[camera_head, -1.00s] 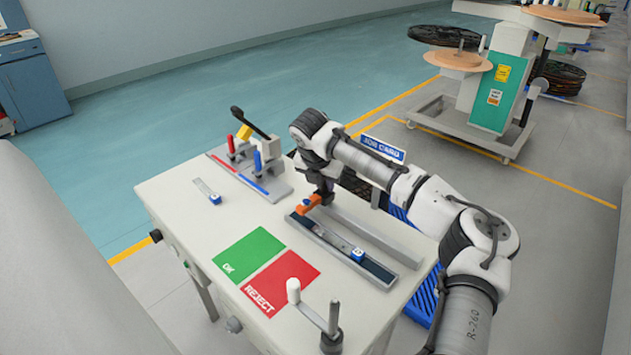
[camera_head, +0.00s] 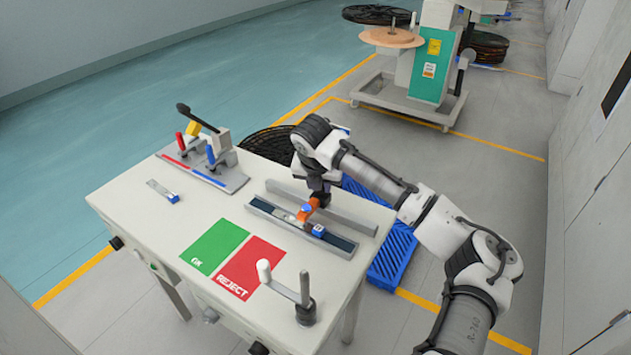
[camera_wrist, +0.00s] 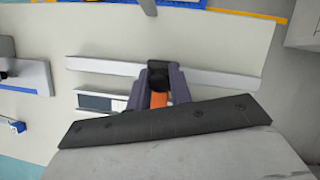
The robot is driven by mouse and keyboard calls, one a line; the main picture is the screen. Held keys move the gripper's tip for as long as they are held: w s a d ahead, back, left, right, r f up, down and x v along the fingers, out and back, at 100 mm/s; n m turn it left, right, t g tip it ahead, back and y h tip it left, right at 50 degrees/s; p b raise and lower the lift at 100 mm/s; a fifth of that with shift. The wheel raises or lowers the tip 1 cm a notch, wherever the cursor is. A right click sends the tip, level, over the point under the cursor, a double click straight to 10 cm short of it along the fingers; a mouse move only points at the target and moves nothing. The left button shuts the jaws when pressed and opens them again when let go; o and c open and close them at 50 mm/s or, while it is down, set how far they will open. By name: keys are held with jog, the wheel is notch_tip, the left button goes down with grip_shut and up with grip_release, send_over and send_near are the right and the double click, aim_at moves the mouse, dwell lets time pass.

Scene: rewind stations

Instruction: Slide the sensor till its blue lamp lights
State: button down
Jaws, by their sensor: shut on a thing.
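The orange sensor (camera_head: 306,210) is on a slotted rail (camera_head: 342,244) on the bench, around the rail's middle. My gripper (camera_head: 317,200) is shut on the sensor from above. In the wrist view my gripper (camera_wrist: 160,90) has its dark fingers around the orange part (camera_wrist: 158,100). A small blue block with a white face (camera_head: 318,231) sits on the rail, close to the right of the sensor. I cannot make out a lit blue lamp on the sensor. My gripper hides part of the sensor.
A grey bar (camera_head: 355,218) runs parallel behind the rail. Green OK (camera_head: 214,246) and red REJECT (camera_head: 249,268) patches lie in front. A crank post (camera_head: 305,305) stands at the near right. A lever fixture (camera_head: 215,172) and a small blue-ended strip (camera_head: 165,192) are at left.

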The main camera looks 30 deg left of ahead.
jog(key=c, duration=1.3)
grip_release()
jog(key=shift+o, duration=0.2)
jog(key=shift+r, duration=0.1)
jog(key=b+v, duration=0.2)
jog(key=v, duration=1.1)
jog(key=shift+s+r, duration=0.2)
jog(key=shift+r, duration=0.05)
